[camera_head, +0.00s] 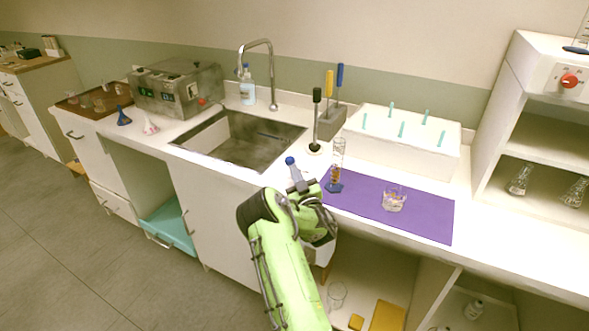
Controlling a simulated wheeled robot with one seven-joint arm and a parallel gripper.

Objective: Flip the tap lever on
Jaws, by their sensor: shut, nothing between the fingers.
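The tap (271,75) is a thin silver gooseneck at the back edge of the sink (236,142). No separate lever can be made out at this size. My gripper (319,230) is at the end of my green arm, in front of the counter's front edge, below and to the right of the sink. It is well apart from the tap. It is shut and empty, and its fingertips are hard to make out.
A blue-capped bottle (248,88) stands just left of the tap. A grey holder (331,122) with upright tools stands to its right. A purple mat (424,218) carries a beaker (394,199) and a glass cylinder (337,160). A metal device (177,88) stands left of the sink.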

